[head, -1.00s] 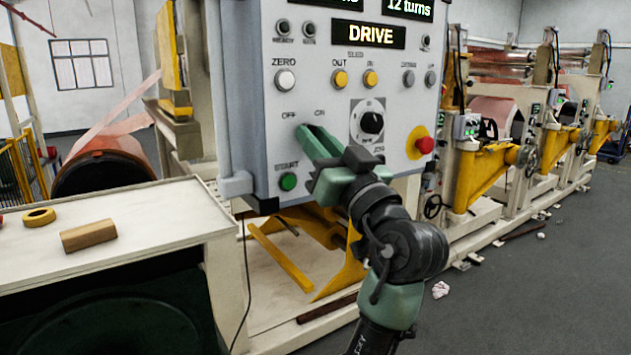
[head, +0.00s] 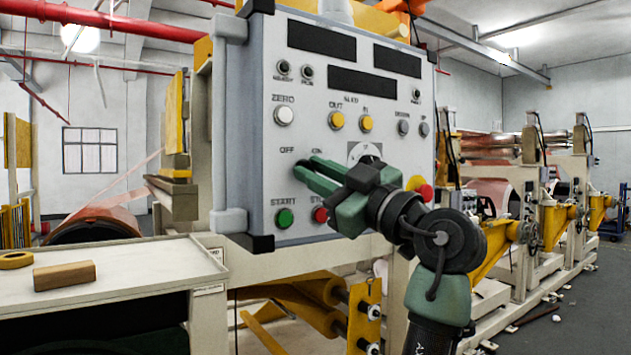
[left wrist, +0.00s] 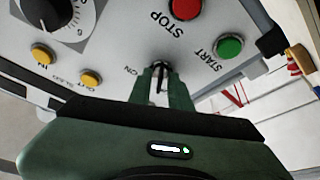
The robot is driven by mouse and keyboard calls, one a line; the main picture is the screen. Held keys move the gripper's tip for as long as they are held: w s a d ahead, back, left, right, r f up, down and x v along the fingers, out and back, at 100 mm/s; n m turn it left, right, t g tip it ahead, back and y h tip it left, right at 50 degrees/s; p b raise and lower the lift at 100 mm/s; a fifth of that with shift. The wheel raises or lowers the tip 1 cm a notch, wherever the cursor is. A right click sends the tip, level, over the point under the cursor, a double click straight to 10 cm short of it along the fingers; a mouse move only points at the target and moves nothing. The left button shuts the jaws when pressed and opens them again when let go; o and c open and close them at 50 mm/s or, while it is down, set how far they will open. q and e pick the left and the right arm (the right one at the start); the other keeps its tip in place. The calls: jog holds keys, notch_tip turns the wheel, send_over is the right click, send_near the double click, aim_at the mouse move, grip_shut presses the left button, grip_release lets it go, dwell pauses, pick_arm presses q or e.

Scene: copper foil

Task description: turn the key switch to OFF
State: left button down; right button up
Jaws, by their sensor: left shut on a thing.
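The control panel (head: 245,190) is grey with OFF and ON labels above the key switch. My left gripper (head: 305,167) reaches in from the right side of the panel, its green fingertips at the spot below these labels. In the left wrist view the fingers are shut on the key switch (left wrist: 160,72), a small dark and metallic piece between the tips. The fingers hide most of it in the head view, so I cannot read its angle directly. The three display windows (head: 375,87) are dark. My right gripper is not in view.
Close by are the green START button (head: 285,218), the red STOP button (head: 320,214), a dial (left wrist: 62,15) and a red stop knob (head: 425,192). A bench (head: 120,285) at left bears a wooden block (head: 64,276) and a yellow ring (head: 15,260). Foil machines stand at right.

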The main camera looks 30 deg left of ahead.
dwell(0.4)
pick_arm(q)
jog(key=c, duration=1.6)
grip_release()
jog(key=d, duration=0.4)
jog(key=s+d+b, duration=0.1)
jog(key=d, duration=0.3)
jog(key=s+d, duration=0.1)
jog(key=d, duration=0.4)
jog(key=shift+s+f, duration=0.2)
